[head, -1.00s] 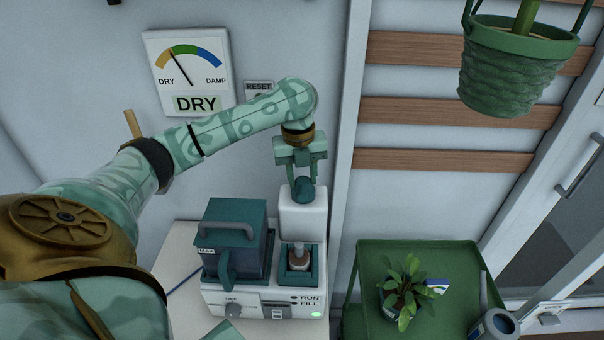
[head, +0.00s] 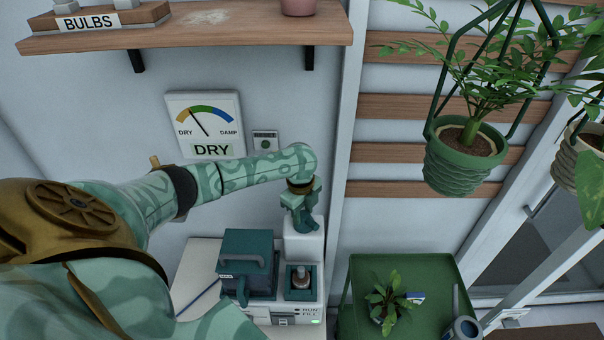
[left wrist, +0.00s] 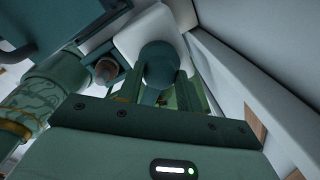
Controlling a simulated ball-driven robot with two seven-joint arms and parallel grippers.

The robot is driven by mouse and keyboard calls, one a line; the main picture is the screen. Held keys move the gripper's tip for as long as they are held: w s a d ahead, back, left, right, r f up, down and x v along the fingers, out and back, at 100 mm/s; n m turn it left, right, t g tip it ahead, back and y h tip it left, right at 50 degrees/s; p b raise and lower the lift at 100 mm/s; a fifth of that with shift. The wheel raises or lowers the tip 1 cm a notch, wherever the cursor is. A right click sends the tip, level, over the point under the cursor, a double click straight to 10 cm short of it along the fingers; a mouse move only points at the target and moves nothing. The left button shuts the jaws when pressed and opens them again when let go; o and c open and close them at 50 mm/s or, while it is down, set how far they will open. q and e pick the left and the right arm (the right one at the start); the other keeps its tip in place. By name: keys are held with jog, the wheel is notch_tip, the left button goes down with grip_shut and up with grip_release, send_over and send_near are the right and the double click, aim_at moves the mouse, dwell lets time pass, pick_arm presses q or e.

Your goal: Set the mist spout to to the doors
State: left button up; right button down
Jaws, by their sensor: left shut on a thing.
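The mister (head: 315,290) is a white machine with a teal water tank (head: 247,252) at its left and a white tower (head: 304,242) at its right. A rounded teal spout (left wrist: 157,62) sits on top of the tower, and it also shows in the head view (head: 306,222), partly covered by my gripper. My left gripper (head: 304,212) reaches down from above and is shut on the spout, with one finger on each side in the left wrist view (left wrist: 158,80). Which way the spout points is hard to tell. My right gripper is not in view.
A dial panel reading DRY (head: 205,125) and a small reset panel (head: 265,141) are on the wall behind. A green cart (head: 435,275) with a small plant stands to the right. A hanging pot (head: 462,165) and glass doors (head: 540,240) are farther right.

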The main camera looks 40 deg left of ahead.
pick_arm(q)
jog(key=n+p, duration=0.3)
jog(key=p, duration=0.1)
jog(key=shift+s+r+n+p, duration=0.1)
jog(key=shift+r+n+p, duration=0.1)
jog(key=shift+n+p, duration=0.2)
jog(key=shift+d+f+n+p, duration=0.1)
jog(key=shift+n+p, duration=0.9)
jog(key=shift+n, duration=0.1)
jog(key=shift+f+n+y+p, duration=0.15)
jog(key=shift+n+y+p, duration=0.15)
jog(key=shift+n+p, duration=0.55)
jog(key=shift+n, duration=0.25)
jog(key=o, duration=1)
